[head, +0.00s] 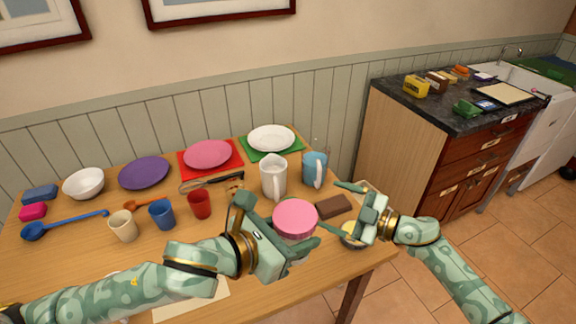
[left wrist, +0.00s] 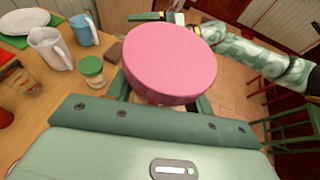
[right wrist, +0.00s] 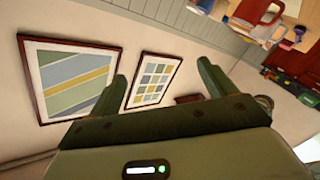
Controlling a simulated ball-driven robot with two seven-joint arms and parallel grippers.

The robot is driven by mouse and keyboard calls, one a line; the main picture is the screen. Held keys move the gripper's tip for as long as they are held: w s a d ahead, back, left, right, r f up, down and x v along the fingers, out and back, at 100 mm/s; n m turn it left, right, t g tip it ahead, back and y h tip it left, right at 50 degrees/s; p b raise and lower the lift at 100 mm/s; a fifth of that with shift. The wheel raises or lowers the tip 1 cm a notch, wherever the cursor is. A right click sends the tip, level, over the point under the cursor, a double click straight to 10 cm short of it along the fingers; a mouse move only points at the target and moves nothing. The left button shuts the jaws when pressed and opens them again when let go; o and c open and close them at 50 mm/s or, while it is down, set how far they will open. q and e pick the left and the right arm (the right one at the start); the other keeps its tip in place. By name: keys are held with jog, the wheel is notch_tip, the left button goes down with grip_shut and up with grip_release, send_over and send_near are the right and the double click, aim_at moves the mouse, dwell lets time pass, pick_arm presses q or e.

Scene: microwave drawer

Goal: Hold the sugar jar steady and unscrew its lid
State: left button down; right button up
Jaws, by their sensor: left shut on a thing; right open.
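The sugar jar has a wide pink lid (head: 295,216), seen from above at the table's front right; the lid also fills the middle of the left wrist view (left wrist: 170,62). The jar body is mostly hidden under the lid. My left gripper (head: 283,228) is shut on the jar below the lid. My right gripper (head: 336,209) is open and empty just right of the lid, its fingers pointing left, apart from the lid as far as I can tell. The right wrist view shows its spread fingers (right wrist: 165,80) with no jar between them.
A brown block (head: 333,207), a white pitcher (head: 273,177) and a blue mug (head: 314,168) stand behind the jar. A small green-lidded jar (left wrist: 91,68) stands close by. Cups, plates and a bowl (head: 84,184) fill the table's left and back. A counter (head: 450,105) stands to the right.

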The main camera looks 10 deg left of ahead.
notch_tip(320, 180, up, 10)
jog(key=s+a+n+g+h, duration=0.2)
jog(key=a+n+g, duration=0.1)
jog(key=n+g, duration=0.25)
pick_arm(q)
jog(key=shift+d, duration=0.1)
jog(key=shift+a, duration=0.2)
pick_arm(e)
notch_tip(320, 180, up, 12)
jog(key=r+n+h, duration=0.1)
jog(key=n+h, duration=0.2)
jog(key=h, duration=1.1)
send_over(288, 213)
jog(key=shift+w+f+g, duration=0.2)
jog(key=shift+f+g, duration=0.05)
jog(key=shift+g, duration=0.1)
pick_arm(q)
jog(key=shift+d, duration=0.1)
pick_arm(e)
jog(key=shift+s+f, duration=0.1)
jog(key=shift+s, duration=0.15)
notch_tip(288, 213, down, 7)
jog(key=shift+f, duration=0.1)
pick_arm(q)
jog(key=shift+r, duration=0.3)
pick_arm(e)
jog(key=shift+f, duration=0.3)
pick_arm(q)
jog(key=shift+r, duration=0.1)
